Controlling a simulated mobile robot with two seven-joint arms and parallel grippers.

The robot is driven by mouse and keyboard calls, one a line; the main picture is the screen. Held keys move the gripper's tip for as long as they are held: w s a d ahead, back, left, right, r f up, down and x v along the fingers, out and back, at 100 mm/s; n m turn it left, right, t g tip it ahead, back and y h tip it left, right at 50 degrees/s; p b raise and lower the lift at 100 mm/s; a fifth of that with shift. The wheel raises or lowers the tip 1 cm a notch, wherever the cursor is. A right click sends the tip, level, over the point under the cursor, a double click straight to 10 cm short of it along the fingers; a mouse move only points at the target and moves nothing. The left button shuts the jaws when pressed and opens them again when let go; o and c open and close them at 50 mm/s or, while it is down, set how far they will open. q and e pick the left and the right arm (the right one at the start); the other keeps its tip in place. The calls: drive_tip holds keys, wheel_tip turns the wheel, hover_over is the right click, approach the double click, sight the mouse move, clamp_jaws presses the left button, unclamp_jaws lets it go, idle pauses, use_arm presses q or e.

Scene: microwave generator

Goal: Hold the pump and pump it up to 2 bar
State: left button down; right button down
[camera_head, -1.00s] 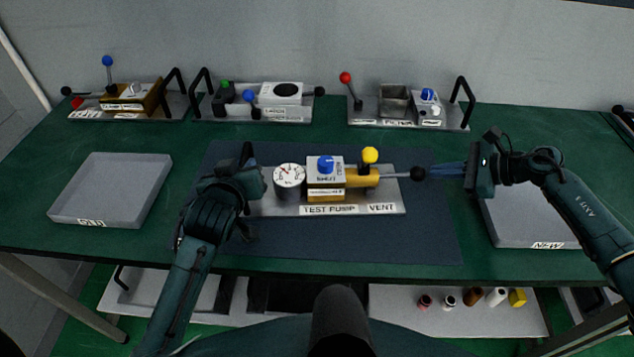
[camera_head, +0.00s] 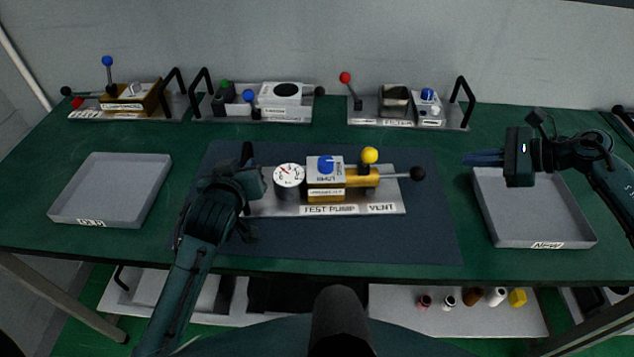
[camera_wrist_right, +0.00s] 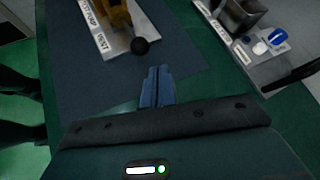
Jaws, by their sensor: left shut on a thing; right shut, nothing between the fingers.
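The test pump (camera_head: 325,196) sits on its silver base plate on the dark mat, with a round dial gauge (camera_head: 289,177), a blue knob, a yellow ball and a rod ending in a black ball handle (camera_head: 418,174). The gauge reading is too small to tell. My left gripper (camera_head: 250,180) is shut at the left end of the plate, by the black carrying handle (camera_head: 247,154), which it partly hides. My right gripper (camera_head: 468,158) is shut and empty, to the right of the black ball and apart from it. In the right wrist view the black ball (camera_wrist_right: 140,46) lies beyond my fingertips (camera_wrist_right: 156,72).
A grey tray labelled OLD (camera_head: 112,190) stands at the left, and a tray labelled NEW (camera_head: 535,215) at the right, below my right arm. Three other units with handles and levers stand along the back, including the filter unit (camera_head: 410,108).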

use_arm(q)
drive_tip(key=shift+s+f, duration=0.1)
drive_tip(key=shift+f, duration=0.35)
use_arm(e)
drive_tip(key=v, duration=0.8)
drive_tip(key=shift+s+d+r, duration=0.1)
drive_tip(key=shift+s+d, duration=0.05)
use_arm(q)
drive_tip(key=c, duration=1.7)
unclamp_jaws()
drive_tip(key=o, duration=0.4)
drive_tip(key=shift+r, duration=0.25)
